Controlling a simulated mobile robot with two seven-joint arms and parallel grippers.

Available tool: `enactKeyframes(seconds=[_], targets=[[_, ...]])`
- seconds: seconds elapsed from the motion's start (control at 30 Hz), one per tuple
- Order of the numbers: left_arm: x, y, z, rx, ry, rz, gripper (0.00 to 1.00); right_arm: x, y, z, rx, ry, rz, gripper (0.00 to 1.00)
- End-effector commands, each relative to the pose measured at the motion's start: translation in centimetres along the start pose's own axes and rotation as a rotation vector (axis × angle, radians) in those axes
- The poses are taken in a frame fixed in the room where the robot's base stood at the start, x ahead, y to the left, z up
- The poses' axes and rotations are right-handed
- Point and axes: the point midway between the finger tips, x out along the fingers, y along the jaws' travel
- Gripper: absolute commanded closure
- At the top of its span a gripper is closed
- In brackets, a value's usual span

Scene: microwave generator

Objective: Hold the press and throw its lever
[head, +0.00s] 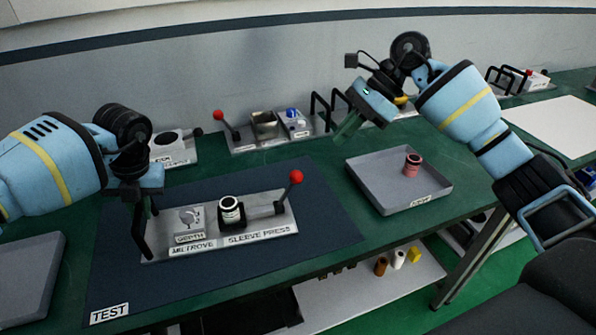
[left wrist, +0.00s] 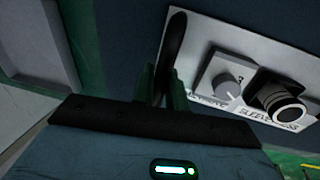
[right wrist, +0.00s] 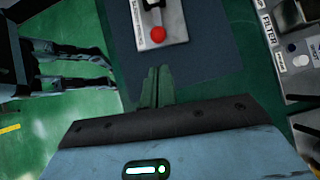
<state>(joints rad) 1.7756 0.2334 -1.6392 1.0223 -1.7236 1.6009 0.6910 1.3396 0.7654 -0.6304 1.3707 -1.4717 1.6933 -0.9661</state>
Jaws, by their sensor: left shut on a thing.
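The sleeve press (head: 215,242) is a pale plate on the dark blue mat, with a depth dial (head: 188,216), a black socket holding a white-ringed sleeve (head: 231,212), and a lever with a red ball (head: 295,177) at its right end. The lever slants up to the right. A black bar handle (head: 140,232) stands at the plate's left end. My left gripper (head: 147,207) is shut on this handle, which also shows in the left wrist view (left wrist: 173,50). My right gripper (head: 345,128) is in the air, right of and behind the red ball, with its fingers together and empty.
A grey tray (head: 385,198) with a red sleeve (head: 412,163) lies right of the mat. Another station with a red-ball lever (head: 219,116) stands behind the mat. A grey tray (head: 28,275) lies at the left. Bare mat (head: 330,215) lies right of the press.

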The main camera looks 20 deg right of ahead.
Motion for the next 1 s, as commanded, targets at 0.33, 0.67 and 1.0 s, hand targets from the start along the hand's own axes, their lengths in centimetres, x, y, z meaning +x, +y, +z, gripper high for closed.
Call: enactKeyframes(seconds=[0.33,0.67,1.0], targets=[[0.8,-0.5,-0.3,0.009,0.013,-0.004,1.00,3.5,0.1,-0.6,0.003,-0.001,0.007,1.00],[0.8,-0.5,-0.3,0.009,0.013,-0.004,1.00,7.7,0.1,-1.2,0.002,-0.002,0.007,1.00],[0.8,-0.5,-0.3,0.008,0.013,-0.004,1.00,10.8,0.1,-1.7,0.003,-0.001,0.005,1.00]])
